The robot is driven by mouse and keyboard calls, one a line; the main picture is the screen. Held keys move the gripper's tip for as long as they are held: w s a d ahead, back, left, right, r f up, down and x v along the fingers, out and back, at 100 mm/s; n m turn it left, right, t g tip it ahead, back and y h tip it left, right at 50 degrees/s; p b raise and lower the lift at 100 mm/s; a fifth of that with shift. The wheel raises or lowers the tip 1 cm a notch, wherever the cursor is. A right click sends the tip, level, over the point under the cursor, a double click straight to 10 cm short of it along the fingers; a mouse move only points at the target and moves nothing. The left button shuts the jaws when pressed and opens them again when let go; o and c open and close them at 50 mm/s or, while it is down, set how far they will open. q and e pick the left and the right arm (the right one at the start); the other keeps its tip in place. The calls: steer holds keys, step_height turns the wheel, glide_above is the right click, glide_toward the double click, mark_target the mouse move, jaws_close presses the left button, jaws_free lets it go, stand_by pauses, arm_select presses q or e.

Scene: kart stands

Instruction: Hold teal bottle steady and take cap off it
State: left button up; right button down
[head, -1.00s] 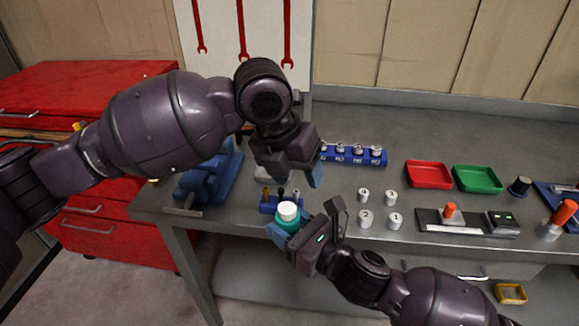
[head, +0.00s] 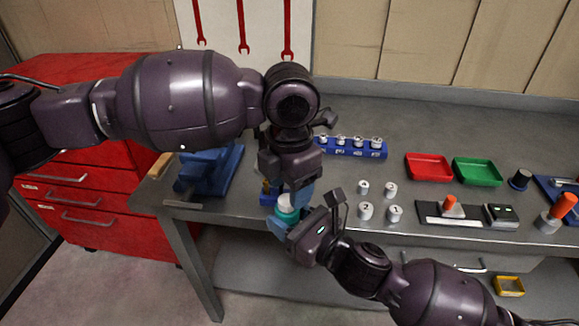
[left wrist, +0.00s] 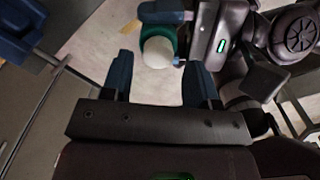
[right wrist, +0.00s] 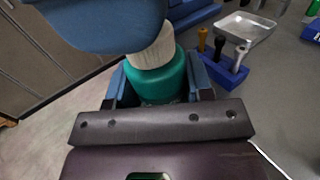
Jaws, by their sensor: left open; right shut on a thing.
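The teal bottle (head: 285,214) is held upright by my right gripper (head: 283,222) in front of the bench edge. In the right wrist view the teal bottle (right wrist: 157,80) sits between the two fingers. Its white cap (right wrist: 152,46) is on top; the cap (left wrist: 158,52) also shows in the left wrist view. My left gripper (head: 287,192) points down just above the cap and is open. In the left wrist view the open fingers (left wrist: 160,80) lie on either side of the cap's line, with the cap beyond the fingertips. In the head view the left fingers partly hide the cap.
A blue vise (head: 210,172) stands at the bench's left end. A blue holder with tools (right wrist: 228,65) is close behind the bottle. White numbered cylinders (head: 377,200), a red tray (head: 428,167) and a green tray (head: 477,171) are to the right.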

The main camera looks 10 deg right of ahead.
mark_target(287, 218)
arm_select(q)
steer(key=shift+f, duration=1.4)
